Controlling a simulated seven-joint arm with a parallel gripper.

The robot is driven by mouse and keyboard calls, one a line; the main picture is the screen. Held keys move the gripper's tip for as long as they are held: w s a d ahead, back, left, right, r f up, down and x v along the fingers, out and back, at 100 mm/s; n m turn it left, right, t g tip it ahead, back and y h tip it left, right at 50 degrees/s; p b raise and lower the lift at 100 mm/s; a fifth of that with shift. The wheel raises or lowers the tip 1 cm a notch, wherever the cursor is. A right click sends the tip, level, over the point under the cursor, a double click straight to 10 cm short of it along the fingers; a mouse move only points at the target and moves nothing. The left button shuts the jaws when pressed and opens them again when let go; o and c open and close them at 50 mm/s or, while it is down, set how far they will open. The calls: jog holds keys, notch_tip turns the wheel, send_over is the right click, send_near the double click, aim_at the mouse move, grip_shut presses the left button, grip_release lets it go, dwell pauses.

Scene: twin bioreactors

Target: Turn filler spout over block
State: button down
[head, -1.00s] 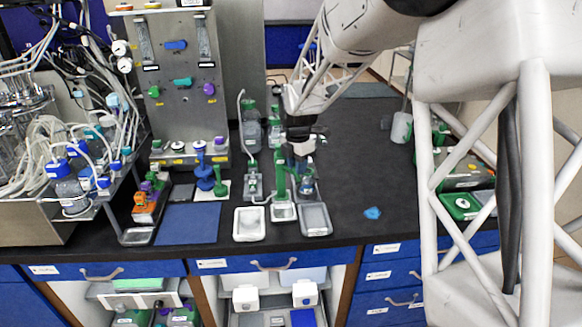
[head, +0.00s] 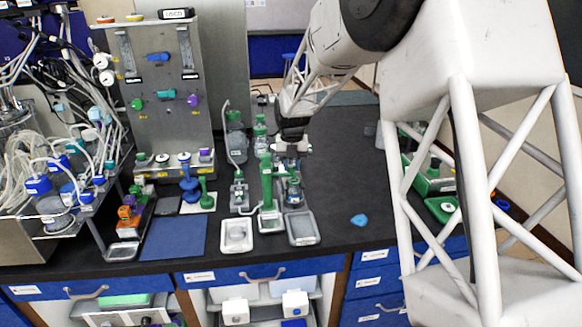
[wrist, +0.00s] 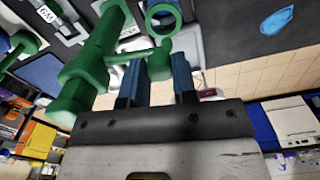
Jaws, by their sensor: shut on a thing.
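The green filler (head: 267,188) stands upright on the bench in the head view, among grey stands and trays. In the wrist view its thick green body (wrist: 88,75) fills the upper left. A thin green side arm runs from it to a round green knob (wrist: 160,62). My gripper (head: 292,165) is at the filler's right side. In the wrist view my gripper (wrist: 157,75) has its blue fingers on both sides of the knob, shut on it. The spout's exact direction is hard to make out. I cannot tell for certain which piece is the block.
A white tray (head: 228,246) and a grey tray (head: 303,241) lie at the bench front beside the filler. A blue piece (head: 359,220) lies on clear black bench to the right. A blue mat (head: 172,240) and small blue and green stands are left.

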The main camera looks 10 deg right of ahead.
jog(key=shift+w+r, duration=0.1)
jog(key=shift+w, duration=0.15)
dwell(0.3)
jog(key=c, duration=0.9)
grip_release()
jog(key=shift+r, duration=0.1)
jog(key=shift+r, duration=3.75)
jog(key=shift+s, duration=0.1)
